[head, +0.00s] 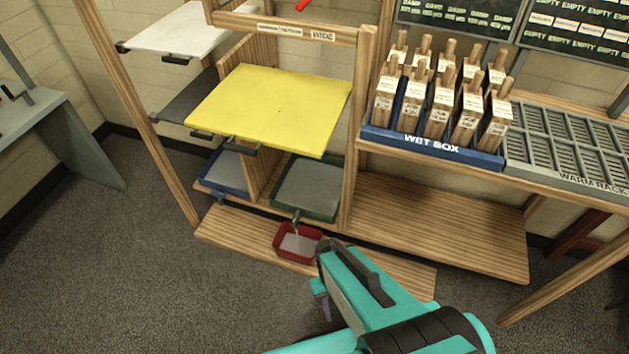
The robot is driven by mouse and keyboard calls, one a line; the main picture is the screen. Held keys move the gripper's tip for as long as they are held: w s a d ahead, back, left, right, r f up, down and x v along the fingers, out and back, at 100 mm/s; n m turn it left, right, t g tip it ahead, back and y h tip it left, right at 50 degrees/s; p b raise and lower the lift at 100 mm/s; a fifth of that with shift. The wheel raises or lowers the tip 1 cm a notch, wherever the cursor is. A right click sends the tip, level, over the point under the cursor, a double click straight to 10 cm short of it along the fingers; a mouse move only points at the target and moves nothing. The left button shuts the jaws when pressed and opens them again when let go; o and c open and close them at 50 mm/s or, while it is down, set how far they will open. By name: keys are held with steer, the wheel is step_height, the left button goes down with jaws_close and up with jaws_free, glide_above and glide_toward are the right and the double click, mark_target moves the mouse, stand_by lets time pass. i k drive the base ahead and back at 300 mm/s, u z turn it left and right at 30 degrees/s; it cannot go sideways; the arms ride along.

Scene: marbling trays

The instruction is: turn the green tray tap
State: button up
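The green tray (334,214) sits on the low shelf, under the yellow board, and holds a grey surface. Its tap (297,214) is a small dark green piece at the tray's front left edge. The tap's handle position is too small to tell. A red tray (282,253) with pale grey contents stands below the tap, and a thin pale streak shows between them. My gripper (322,254) is at the end of my teal arm, just right of the red tray in the picture and apart from the tap. Its fingers are largely hidden by my arm.
A blue tray (223,187) sits left of the green tray. The yellow board (270,105) overhangs both. Wooden posts flank the shelves. A blue wet box (430,146) with several wooden tools stands on the right bench. The carpet in front is clear.

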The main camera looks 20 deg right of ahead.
mark_target(297, 215)
steer(key=z, duration=0.1)
steer(key=k, duration=0.85)
steer(key=u, duration=0.35)
steer(key=i, duration=0.5)
